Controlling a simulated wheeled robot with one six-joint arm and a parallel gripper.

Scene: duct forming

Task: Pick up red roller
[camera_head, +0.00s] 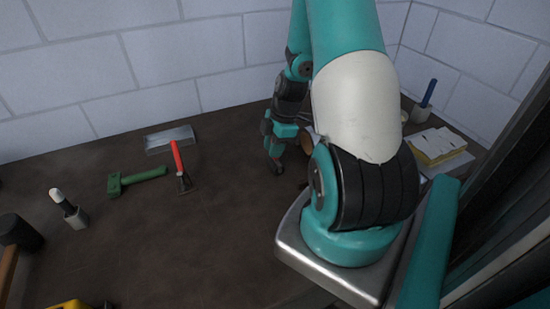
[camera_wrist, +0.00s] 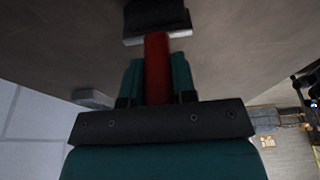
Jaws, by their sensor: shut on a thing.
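In the wrist view, my gripper (camera_wrist: 157,62) is shut on the red roller (camera_wrist: 157,72). Its red handle lies between the two teal fingers, and a dark head with a pale metallic edge is beyond the fingertips. In the head view, my gripper (camera_head: 275,160) points down over the dark table, right of the middle. The held roller cannot be made out clearly there, and my arm hides part of that area. I cannot tell whether the roller touches the table.
A stack of papers (camera_head: 438,147) and a blue-handled item (camera_head: 427,95) are at the right.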

